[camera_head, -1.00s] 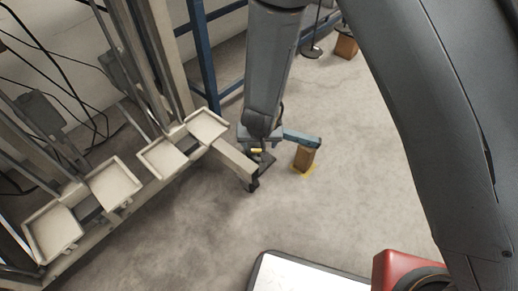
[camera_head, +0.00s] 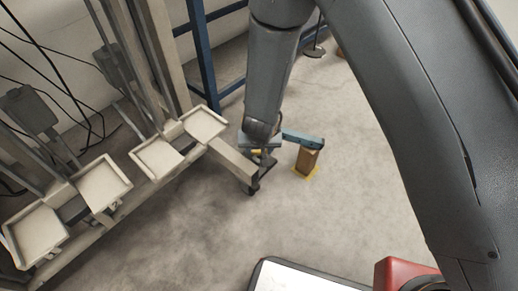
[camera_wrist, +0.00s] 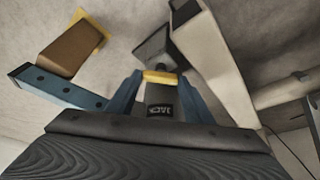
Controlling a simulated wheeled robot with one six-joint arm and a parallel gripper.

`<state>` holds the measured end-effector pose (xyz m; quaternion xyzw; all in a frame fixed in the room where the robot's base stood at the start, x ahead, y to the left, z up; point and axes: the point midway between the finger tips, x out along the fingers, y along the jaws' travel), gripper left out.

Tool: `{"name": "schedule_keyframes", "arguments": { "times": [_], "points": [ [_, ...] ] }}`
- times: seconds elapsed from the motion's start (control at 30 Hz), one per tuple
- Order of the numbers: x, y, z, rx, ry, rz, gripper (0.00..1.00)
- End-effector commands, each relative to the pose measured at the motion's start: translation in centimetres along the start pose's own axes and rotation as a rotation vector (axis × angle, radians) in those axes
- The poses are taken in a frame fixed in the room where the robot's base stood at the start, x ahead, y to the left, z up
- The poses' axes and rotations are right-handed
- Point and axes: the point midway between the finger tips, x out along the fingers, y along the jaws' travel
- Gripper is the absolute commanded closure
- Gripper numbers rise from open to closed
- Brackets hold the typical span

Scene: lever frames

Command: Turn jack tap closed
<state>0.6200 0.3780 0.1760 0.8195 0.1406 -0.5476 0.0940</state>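The jack tap (camera_wrist: 160,111) is a dark piece with a small label reading like "JACK" and a yellow bar (camera_wrist: 160,77) across its far end. The yellow bar also shows in the head view (camera_head: 257,152), low at the end of a pale beam. My gripper (camera_wrist: 160,82) reaches over it, its two blue fingers on either side of the tap, their tips close to the ends of the yellow bar. I cannot tell whether they touch it. In the head view my arm hides most of the tap and the gripper.
A blue bar (camera_head: 305,139) on a wooden post (camera_head: 307,161), with a yellow floor mark, stands close right of the tap. A pale frame with several trays (camera_head: 103,183) stands left. A blue frame (camera_head: 205,55) stands behind. The floor (camera_head: 350,200) right of the post is clear.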

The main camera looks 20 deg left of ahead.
Motion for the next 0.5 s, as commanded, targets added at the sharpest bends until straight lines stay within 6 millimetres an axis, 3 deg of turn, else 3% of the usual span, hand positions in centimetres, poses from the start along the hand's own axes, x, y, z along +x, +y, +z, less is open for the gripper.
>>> {"name": "schedule_keyframes", "arguments": {
  "times": [0.5],
  "points": [
    [-0.40, -0.17, -0.14, 0.067, 0.000, 0.028, 0.76]
  ]
}}
